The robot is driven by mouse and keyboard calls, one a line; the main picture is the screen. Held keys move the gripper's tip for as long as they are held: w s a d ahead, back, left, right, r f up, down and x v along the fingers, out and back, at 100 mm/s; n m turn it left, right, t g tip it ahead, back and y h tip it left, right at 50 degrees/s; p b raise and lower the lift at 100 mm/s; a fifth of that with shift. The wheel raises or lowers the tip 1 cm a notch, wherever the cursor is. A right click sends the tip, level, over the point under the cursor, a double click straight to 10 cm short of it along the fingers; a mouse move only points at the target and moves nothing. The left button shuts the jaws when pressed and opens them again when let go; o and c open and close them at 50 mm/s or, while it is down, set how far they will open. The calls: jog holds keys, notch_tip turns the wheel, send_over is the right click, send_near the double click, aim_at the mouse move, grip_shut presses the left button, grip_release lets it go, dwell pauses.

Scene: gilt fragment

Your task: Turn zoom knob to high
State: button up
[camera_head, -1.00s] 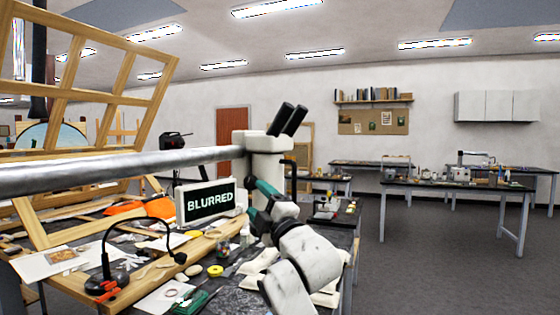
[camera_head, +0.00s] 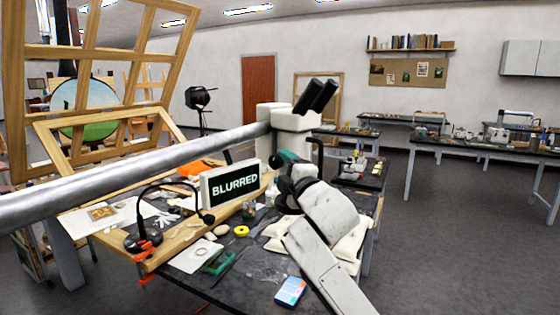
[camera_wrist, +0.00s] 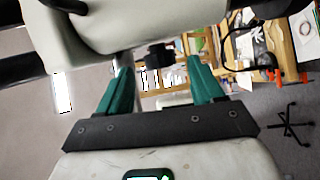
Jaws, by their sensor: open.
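The microscope head (camera_head: 296,120), pale with two black eyepieces, hangs on a grey boom over the bench in the head view. Its pale body (camera_wrist: 110,40) fills the top of the wrist view. A display (camera_head: 234,184) below the head reads BLURRED. My gripper (camera_wrist: 158,67) has its teal fingers apart, with nothing held. In the head view my gripper (camera_head: 285,158) is just under the head; whether it touches is unclear.
The bench (camera_head: 262,268) is cluttered. A wooden frame (camera_head: 95,60) stands at left. Open floor is at right.

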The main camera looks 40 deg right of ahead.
aim_at(277, 161)
jog(key=shift+x, duration=1.45)
jog(key=shift+c, duration=0.3)
jog(key=shift+f, duration=0.1)
jog(key=c, duration=1)
jog(key=shift+f+b, duration=0.2)
jog(key=shift+b, duration=0.15)
